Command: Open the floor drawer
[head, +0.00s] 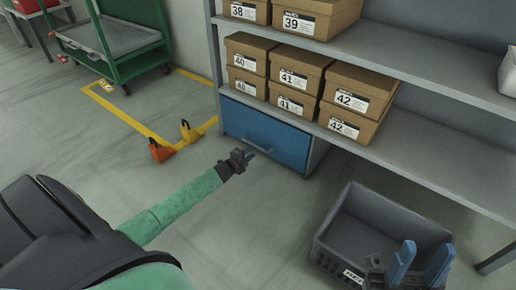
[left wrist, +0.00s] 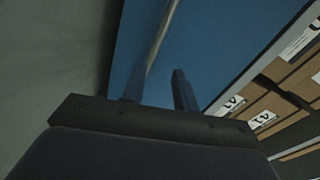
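The blue floor drawer (head: 268,137) sits under the lowest shelf and looks shut, its front flush with its grey cabinet. A grey bar handle (head: 257,144) runs across its front. My left gripper (head: 250,154) is in front of the drawer, close to the handle. In the left wrist view the left gripper's fingers (left wrist: 158,88) are apart with nothing held. The handle (left wrist: 160,38) runs up from near the left finger against the blue front (left wrist: 215,45); contact cannot be told. My right gripper (head: 423,262) is open and empty at the lower right, over a grey crate.
The grey crate (head: 332,232) stands on the floor at lower right. Shoe boxes (head: 294,79) line the shelves (head: 420,150) above the drawer. Orange (head: 160,151) and yellow (head: 190,133) objects stand left of it. A green cart (head: 115,45) is further back. Floor before the drawer is clear.

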